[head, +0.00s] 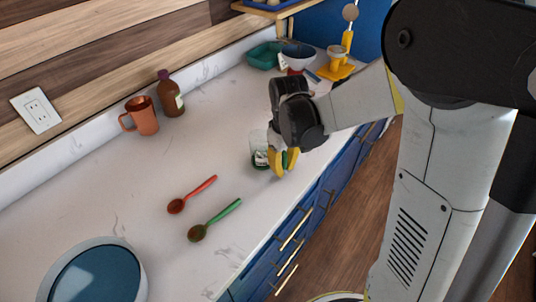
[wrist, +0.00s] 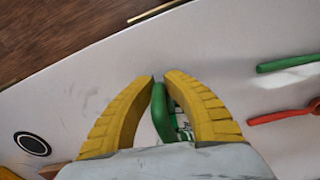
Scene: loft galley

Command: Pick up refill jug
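The refill jug (head: 258,149) looks like a clear container with a green handle and dark green at its base. It stands upright mid-counter in the head view, partly hidden by my gripper (head: 285,162). In the wrist view the green handle (wrist: 161,115) lies between the two yellow fingers of my gripper (wrist: 160,82). The fingertips press close on both sides of the handle, with no clear gap. Part of the clear body with green print (wrist: 183,128) shows behind the right finger. I cannot tell whether the jug's base touches the counter.
A red spoon (head: 193,194) and a green spoon (head: 215,220) lie nearer on the white counter. An orange mug (head: 142,115) and a brown bottle (head: 171,93) stand by the wall. A blue plate (head: 95,275) is at front left. Bowls (head: 299,56) stand at the far end.

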